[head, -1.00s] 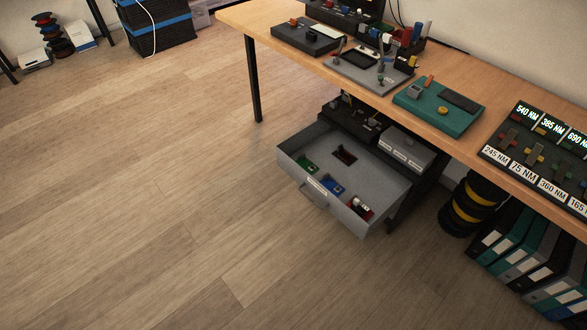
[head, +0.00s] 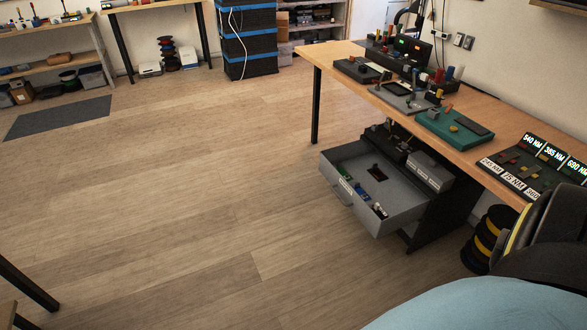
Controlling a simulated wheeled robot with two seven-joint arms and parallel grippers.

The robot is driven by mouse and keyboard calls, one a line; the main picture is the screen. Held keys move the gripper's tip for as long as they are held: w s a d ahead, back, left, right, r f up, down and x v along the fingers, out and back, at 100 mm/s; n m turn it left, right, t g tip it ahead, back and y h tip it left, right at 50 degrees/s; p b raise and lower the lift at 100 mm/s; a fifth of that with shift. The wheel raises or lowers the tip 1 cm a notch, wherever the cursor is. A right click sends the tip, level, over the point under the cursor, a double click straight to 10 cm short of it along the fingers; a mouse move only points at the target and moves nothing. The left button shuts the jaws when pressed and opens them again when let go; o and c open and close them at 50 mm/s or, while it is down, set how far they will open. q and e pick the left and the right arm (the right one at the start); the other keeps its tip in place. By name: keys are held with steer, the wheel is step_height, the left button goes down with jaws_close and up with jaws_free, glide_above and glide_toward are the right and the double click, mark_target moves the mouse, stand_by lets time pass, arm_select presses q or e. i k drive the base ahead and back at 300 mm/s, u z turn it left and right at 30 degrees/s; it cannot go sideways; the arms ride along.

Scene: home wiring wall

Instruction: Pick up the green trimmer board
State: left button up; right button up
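A small green board (head: 345,173), which looks like the trimmer board, lies in the open grey drawer (head: 403,216) under the workbench. It is at the drawer's left end and partly hidden by the front wall. A blue piece (head: 361,191), a red and white piece (head: 379,210) and a dark red piece (head: 377,173) lie in the same drawer. A larger teal-green board (head: 454,129) lies on the bench top. Neither of my grippers is in view.
A dark and light-blue shape fills the lower right corner. The floor left of the drawer is clear.

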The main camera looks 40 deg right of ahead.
mark_target(339, 169)
steer(key=u, duration=0.15)
steer(key=i, duration=1.05)
steer(key=z, duration=0.45)
steer(key=i, duration=1.75)
steer(key=z, duration=1.9)
steer(key=i, duration=0.8)
steer(key=z, duration=0.75)
